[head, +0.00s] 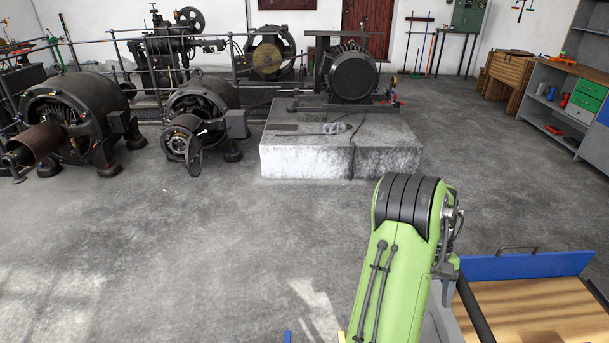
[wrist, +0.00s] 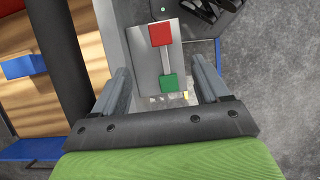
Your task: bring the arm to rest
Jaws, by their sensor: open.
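My green arm (head: 400,260) rises from the lower edge of the head view, with its black-banded elbow on top. My gripper is hidden in that view. In the wrist view my gripper (wrist: 160,70) has its two grey fingers well apart, with nothing held between them. Beyond and between the fingers is a grey plate (wrist: 148,62) bearing a red block (wrist: 161,34) and a green block (wrist: 169,82), joined by a pale bar. I cannot tell whether a finger touches the plate.
A wooden surface (head: 535,305) with a blue edge panel (head: 525,265) lies close to the right of my arm. A motor (head: 350,75) stands on a concrete block (head: 305,155) ahead. Two dynamos (head: 75,115) (head: 200,110) stand left. The floor between is clear.

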